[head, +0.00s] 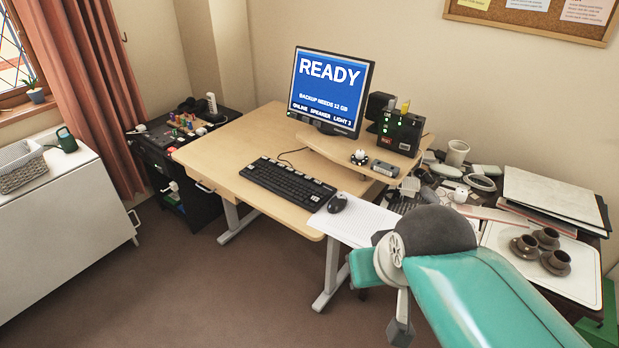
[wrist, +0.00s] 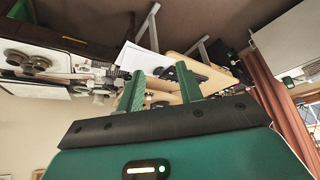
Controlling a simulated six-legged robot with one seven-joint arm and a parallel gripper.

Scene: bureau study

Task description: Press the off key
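I cannot make out a key marked off in either view. A black keyboard (head: 288,184) lies on the wooden desk in the head view; its key labels are too small to read. A black box (head: 396,131) with green lights and a small red mark stands on the desk's raised shelf. The monitor (head: 330,90) reads READY on blue, with smaller lines below. My gripper shows in the wrist view (wrist: 160,82), its two green fingers apart with nothing held between them. The desk (wrist: 186,62) lies beyond the fingers, with a clear gap.
A mouse (head: 337,203) and white paper (head: 357,222) lie near the desk's front. A black cabinet (head: 180,145) with coloured controls stands left. The right side is cluttered, with brown cups (head: 555,262) on a white tray (head: 500,237). Open carpet (head: 190,290) lies in front.

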